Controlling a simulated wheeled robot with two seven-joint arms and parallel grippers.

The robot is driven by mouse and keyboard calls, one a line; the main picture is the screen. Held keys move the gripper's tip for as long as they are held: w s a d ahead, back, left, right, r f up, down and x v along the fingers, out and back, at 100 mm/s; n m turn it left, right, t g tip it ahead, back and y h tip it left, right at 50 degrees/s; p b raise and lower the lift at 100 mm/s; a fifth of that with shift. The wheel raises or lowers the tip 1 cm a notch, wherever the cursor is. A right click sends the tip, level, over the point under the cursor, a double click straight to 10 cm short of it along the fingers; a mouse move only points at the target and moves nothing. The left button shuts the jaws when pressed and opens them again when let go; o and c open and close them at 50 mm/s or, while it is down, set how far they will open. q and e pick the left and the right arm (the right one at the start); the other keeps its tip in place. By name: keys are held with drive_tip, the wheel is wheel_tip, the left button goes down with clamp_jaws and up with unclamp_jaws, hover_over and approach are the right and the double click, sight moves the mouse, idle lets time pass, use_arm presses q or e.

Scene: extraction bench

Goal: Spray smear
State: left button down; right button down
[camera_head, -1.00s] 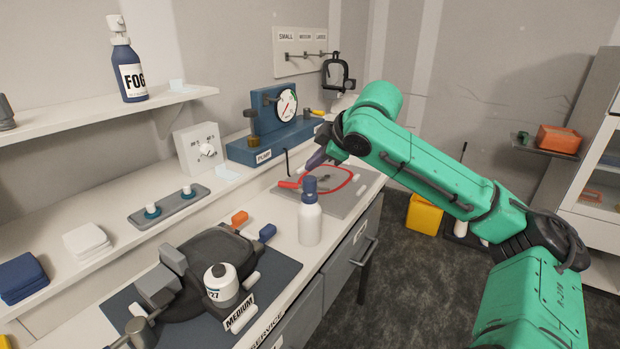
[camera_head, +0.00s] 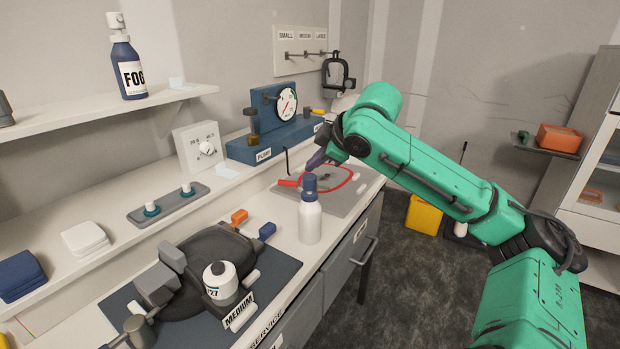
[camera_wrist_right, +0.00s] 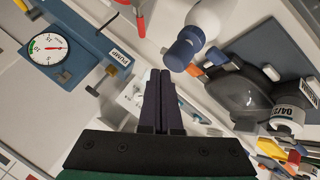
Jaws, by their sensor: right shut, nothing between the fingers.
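A dark smear (camera_head: 325,177) lies inside a red outline (camera_head: 345,185) on a grey panel (camera_head: 342,205) on the bench. A white bottle with a blue cap (camera_head: 310,224) stands upright in front of the panel. It also shows at the top of the right wrist view (camera_wrist_right: 203,22). A blue spray bottle labelled FOG (camera_head: 130,72) stands on the upper shelf. My right gripper (camera_head: 314,160) is shut and empty above the panel's far side, apart from the white bottle. Its dark fingers (camera_wrist_right: 160,76) are together in the wrist view. My left gripper is not in view.
A dark mask (camera_head: 205,268) and a white labelled canister (camera_head: 220,284) rest on a blue mat (camera_head: 268,279). A blue pump with a gauge (camera_head: 270,148) stands at the back. White pads (camera_head: 85,240) lie on the ledge.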

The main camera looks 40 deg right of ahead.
sight(314, 177)
drive_tip(key=shift+f+b, duration=0.55)
drive_tip(key=shift+f, duration=0.15)
idle(0.6)
drive_tip(key=shift+r+p, duration=1.1)
drive_tip(key=shift+p, duration=0.05)
wheel_tip(314, 177, up, 6)
drive_tip(key=p, duration=0.6)
idle(1.7)
